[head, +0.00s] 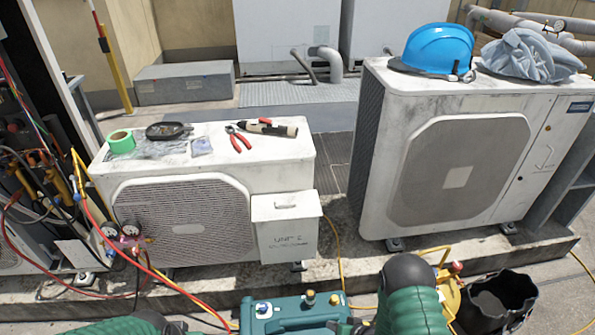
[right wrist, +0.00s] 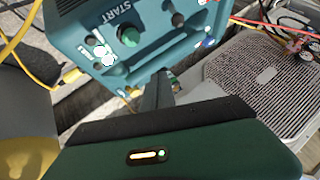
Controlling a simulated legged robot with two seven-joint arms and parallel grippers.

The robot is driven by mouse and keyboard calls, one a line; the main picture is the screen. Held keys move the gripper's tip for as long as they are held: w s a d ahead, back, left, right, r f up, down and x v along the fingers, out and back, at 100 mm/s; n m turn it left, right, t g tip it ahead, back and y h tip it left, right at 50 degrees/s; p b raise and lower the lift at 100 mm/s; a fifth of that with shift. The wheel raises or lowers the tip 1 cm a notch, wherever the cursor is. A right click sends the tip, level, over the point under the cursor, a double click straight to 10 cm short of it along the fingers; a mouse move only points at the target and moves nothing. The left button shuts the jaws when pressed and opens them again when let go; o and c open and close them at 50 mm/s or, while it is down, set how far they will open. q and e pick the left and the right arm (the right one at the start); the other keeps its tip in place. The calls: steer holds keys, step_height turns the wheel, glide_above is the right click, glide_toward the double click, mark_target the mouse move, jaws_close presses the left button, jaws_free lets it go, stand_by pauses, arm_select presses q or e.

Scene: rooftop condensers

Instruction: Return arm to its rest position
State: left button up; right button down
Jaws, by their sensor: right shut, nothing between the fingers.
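My right arm, green with a black joint, rises at the bottom right of centre in the head view. Part of my right gripper (head: 350,327) shows low at the right end of a teal machine (head: 290,316). In the right wrist view the grey fingers of this gripper (right wrist: 160,88) are together and empty. They point at the teal machine (right wrist: 135,40), whose panel has a green button marked START. Whether they touch it I cannot tell. A green part of my left arm shows at the bottom left of the head view; its gripper is out of view.
A low condenser (head: 185,215) carries green tape (head: 121,141), red pliers (head: 238,138) and other tools. A taller condenser (head: 455,175) carries a blue helmet (head: 437,48) and a cloth (head: 532,54). A black bucket (head: 500,300), yellow cylinder (head: 448,292) and hoses crowd the front.

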steer(key=w+d+r+h, duration=0.3)
steer(key=d+r, duration=0.1)
steer(key=r, duration=0.5)
steer(key=s+d+r+g+h, duration=0.1)
steer(key=s+r, duration=0.2)
steer(key=r, duration=0.3)
steer(key=s+d+r+g+h, duration=0.1)
steer(key=s+r, duration=0.3)
steer(key=r, duration=0.2)
steer(key=s+a+r+n+g, duration=0.1)
steer(key=s+a+r+g, duration=0.1)
steer(key=s+r, duration=0.75)
steer(key=w+p+v, duration=0.2)
steer(key=p+v, duration=0.7)
steer(key=p, duration=0.1)
steer(key=w+r+p+v, duration=0.1)
steer(key=p+v, duration=0.8)
steer(key=p, duration=0.2)
steer(key=shift+w+a+r+g, duration=0.15)
steer(key=shift+w+r+g, duration=0.15)
steer(key=shift+r, duration=0.1)
stand_by(2.5)
